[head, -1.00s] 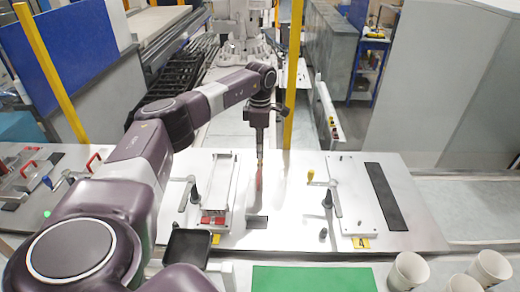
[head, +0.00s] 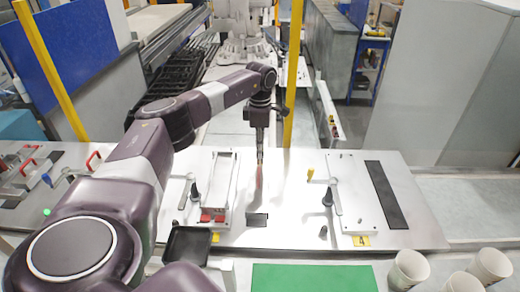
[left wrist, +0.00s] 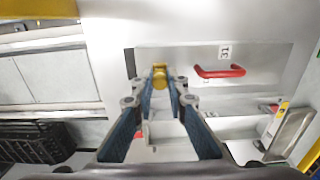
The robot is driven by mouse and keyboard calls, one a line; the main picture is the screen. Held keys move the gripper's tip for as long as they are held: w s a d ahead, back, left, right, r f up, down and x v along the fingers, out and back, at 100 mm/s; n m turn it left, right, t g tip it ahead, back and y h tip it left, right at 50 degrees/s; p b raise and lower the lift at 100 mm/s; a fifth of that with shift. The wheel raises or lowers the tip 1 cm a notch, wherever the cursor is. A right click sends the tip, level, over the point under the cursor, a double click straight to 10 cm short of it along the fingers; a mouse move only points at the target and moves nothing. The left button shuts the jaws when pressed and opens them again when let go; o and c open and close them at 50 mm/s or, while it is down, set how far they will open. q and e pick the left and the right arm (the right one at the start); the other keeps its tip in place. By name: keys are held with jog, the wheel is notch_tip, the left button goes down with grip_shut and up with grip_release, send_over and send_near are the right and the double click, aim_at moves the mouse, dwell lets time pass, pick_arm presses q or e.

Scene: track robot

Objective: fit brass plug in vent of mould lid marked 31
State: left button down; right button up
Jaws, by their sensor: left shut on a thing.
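My left gripper (head: 259,156) hangs over the middle of the metal work table, pointing down. In the left wrist view its blue-padded fingers (left wrist: 160,84) are shut on the brass plug (left wrist: 159,75), a small yellow piece at the fingertips. Beyond it lies the pale mould lid (left wrist: 265,57) with a label marked 31 (left wrist: 224,52) and a red handle (left wrist: 219,71). The plug shows in front of the lid's left part; I cannot tell whether it touches. The vent is not visible. In the head view the lid is washed out; its red handle (head: 259,175) shows below the gripper. My right gripper is not in view.
Left of the gripper stands a fixture (head: 217,187) with red blocks and a clamp lever. A plate marked 4 (head: 361,241) with another clamp lies right. A black tray (head: 187,245), green mat (head: 314,279) and white cups (head: 409,271) are in front.

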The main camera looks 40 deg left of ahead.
pick_arm(q)
jog(key=shift+f+b, duration=0.3)
jog(key=shift+f, duration=0.15)
jog(key=c, duration=1.8)
grip_release()
notch_tip(320, 180, up, 12)
